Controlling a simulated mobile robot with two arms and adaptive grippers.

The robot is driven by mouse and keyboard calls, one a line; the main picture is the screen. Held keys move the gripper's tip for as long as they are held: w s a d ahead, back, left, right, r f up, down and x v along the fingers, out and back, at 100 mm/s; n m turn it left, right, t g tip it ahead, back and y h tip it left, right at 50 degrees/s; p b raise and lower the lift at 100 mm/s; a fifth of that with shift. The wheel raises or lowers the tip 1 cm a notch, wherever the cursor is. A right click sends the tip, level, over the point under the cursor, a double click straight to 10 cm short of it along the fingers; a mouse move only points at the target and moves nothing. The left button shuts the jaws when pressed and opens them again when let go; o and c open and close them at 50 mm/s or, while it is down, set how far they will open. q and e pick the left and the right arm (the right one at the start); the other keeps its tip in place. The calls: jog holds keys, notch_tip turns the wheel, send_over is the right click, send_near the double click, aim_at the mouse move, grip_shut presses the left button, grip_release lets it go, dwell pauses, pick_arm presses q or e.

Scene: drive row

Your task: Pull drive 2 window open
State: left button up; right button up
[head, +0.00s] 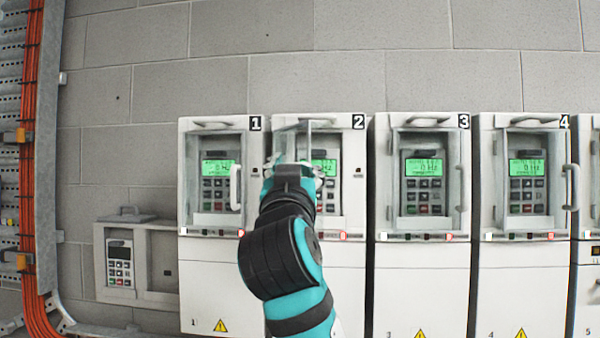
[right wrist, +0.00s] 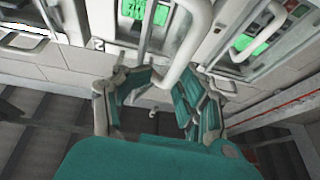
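Drive 2 (head: 352,200) is the second white cabinet from the left, with a lit green display (head: 324,167). Its clear window (head: 309,135) stands swung outward, hinged at the left, with its free edge over the middle of the opening. Part of the keypad shows uncovered to its right. My right gripper (head: 290,170) is in front of this window and hides its handle in the head view. In the right wrist view, the white handle (right wrist: 185,58) reaches down between my spread right fingers (right wrist: 158,98), closer to the right-hand one. My left gripper is out of view.
A small open keypad box (head: 140,262) is at the left. Orange cables (head: 32,190) run down the left side.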

jog(key=shift+w+f, duration=0.15)
jog(key=shift+f, duration=0.15)
notch_tip(320, 180, up, 10)
jog(key=shift+d, duration=0.25)
dwell(0.3)
